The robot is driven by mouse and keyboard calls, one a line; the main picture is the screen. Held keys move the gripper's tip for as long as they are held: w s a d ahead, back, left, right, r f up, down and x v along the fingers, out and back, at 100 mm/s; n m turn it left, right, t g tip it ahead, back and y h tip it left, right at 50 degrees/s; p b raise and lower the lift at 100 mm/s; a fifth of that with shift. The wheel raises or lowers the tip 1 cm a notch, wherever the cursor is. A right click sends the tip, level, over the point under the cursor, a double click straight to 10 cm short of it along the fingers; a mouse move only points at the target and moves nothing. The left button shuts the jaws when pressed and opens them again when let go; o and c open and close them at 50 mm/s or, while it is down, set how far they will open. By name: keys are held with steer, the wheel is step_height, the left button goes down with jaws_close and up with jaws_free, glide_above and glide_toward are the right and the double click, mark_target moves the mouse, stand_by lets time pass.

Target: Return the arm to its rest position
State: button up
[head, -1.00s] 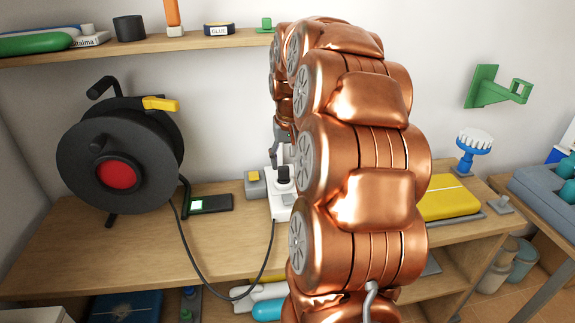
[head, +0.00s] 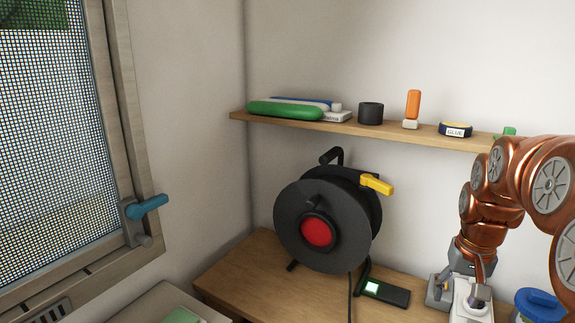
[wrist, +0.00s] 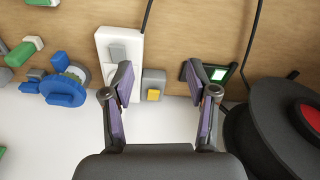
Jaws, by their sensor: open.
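My copper arm (head: 500,200) comes in from the right side of the head view and bends down over the bench. My gripper (wrist: 160,88) is open in the wrist view, its two fingers apart with nothing between the tips. It points down toward the bench beside the wall. Beyond the fingers lie a white socket block (wrist: 105,45) and a small grey box with a yellow button (wrist: 153,92). In the head view the gripper (head: 476,268) is small, above the white block (head: 470,304), and partly hidden by the arm.
A black cable reel (head: 290,228) with a red centre stands left of the arm. A black device with a lit screen (head: 385,292) lies between them. A shelf (head: 300,127) with several items runs above the bench (head: 250,265). A window (head: 50,130) with a blue handle is at left.

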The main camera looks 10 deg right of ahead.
steer(key=s+a+r+n+g+p, duration=0.1)
steer(key=s+a+n+p, duration=0.1)
steer(key=s+a, duration=0.35)
steer(key=s+a+r+n+p, duration=0.1)
steer(key=s+a, duration=0.2)
steer(key=a, duration=0.5)
steer(key=s+a+f+n+g+p, duration=0.1)
steer(key=s+a+n+p, duration=0.1)
steer(key=s+a+p, duration=0.2)
steer(key=s+a, duration=0.3)
steer(key=s, duration=0.5)
steer(key=shift+s+a+f+g+y, duration=0.15)
steer(key=shift+s+f+g+y, duration=0.15)
steer(key=shift+s+g, duration=0.1)
